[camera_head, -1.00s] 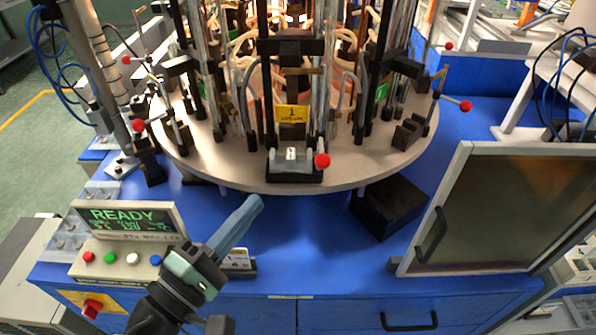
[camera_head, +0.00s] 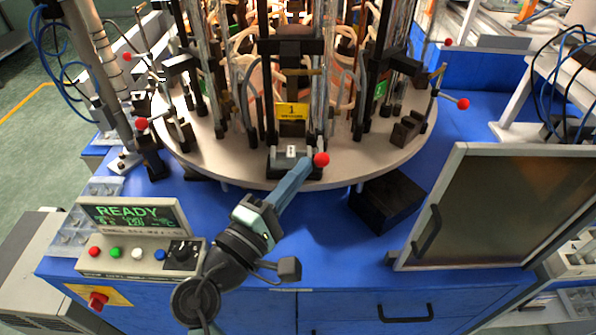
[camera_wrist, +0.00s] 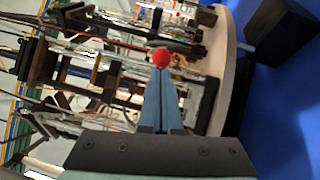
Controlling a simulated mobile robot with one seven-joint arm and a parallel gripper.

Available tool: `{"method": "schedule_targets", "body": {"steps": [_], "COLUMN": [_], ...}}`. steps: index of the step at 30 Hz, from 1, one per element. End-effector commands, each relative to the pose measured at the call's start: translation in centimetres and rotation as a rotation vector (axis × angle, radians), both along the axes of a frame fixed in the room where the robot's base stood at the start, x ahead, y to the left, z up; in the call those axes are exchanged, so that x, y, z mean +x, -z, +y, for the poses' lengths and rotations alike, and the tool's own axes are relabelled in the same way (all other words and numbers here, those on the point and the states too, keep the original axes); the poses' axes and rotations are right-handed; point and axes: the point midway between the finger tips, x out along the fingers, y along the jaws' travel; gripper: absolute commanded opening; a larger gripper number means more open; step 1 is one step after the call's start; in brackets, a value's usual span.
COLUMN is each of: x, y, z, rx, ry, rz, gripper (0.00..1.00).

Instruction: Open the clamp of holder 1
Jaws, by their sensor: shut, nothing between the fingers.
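Holder 1 stands at the front of the round turntable, marked by a yellow "1" label (camera_head: 291,111). Its clamp (camera_head: 290,153) sits at the turntable's front edge, with a red ball knob (camera_head: 321,159) on its right side. The knob also shows in the wrist view (camera_wrist: 161,58), just beyond the fingertips. My gripper (camera_head: 308,164) is shut, its blue fingers together and empty, with the tips at or very near the knob. I cannot tell whether they touch it. The fingers hide part of the clamp's lower right.
The beige turntable (camera_head: 225,168) carries other holders with red knobs at left and right. A control panel reading READY (camera_head: 130,225) stands front left. A black box (camera_head: 387,203) lies under the turntable's right edge. A framed dark panel (camera_head: 500,208) stands at right. The blue bench top between them is clear.

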Motion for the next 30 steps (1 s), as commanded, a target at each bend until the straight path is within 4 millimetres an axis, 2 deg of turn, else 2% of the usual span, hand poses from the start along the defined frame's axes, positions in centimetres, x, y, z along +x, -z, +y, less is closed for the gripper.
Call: {"method": "schedule_targets", "body": {"steps": [20,30], "x": [-0.4,-0.8], "y": [-0.1,-0.2], "z": [-1.1,-2.6], "rx": [0.000,0.000], "ry": [-0.105,-0.262], "rz": [0.001,0.001], "gripper": [0.00,0.00]}}
